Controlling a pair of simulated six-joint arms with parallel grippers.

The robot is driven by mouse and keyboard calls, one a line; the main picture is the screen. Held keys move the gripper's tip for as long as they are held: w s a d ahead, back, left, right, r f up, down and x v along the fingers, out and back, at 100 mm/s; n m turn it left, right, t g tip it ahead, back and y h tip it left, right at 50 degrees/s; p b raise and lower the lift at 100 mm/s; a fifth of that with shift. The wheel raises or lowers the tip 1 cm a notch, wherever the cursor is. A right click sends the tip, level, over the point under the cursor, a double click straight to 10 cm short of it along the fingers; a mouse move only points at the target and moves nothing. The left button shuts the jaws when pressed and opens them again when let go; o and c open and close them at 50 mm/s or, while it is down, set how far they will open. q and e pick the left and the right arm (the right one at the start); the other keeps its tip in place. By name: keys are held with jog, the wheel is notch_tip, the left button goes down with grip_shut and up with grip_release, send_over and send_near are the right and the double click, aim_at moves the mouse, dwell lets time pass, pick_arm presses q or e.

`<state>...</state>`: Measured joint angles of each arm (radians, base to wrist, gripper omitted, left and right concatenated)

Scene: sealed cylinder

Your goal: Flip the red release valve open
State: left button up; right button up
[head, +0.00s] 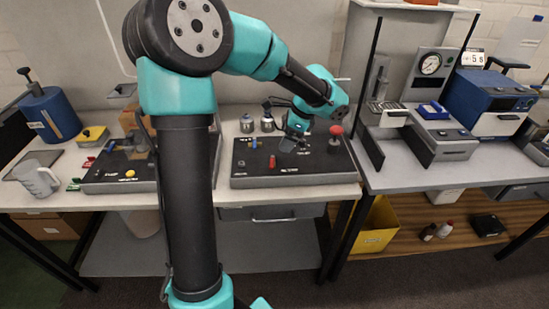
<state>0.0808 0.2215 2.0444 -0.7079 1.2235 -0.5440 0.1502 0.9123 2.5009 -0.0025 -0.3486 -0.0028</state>
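A dark control panel (310,166) lies on the white bench at the centre. A small upright red piece (272,161) stands near its front edge, and a red round-topped knob (336,131) stands at its back right. I cannot tell for certain which of the two is the release valve. My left gripper (291,146) hangs low over the back middle of the panel, between the two red parts and apart from both. Its fingers are small and dark against the panel, so their opening is unclear. My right gripper is out of view.
A small blue part (254,143) is on the panel's left. Small grey canisters (247,124) stand behind it. A second dark panel (120,172) with a yellow button lies left. A gauge unit (430,64) and blue machine (489,101) occupy the right bench.

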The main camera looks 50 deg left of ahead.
aim_at(273, 161)
pick_arm(q)
jog(key=x, duration=1)
jog(key=shift+f, duration=0.1)
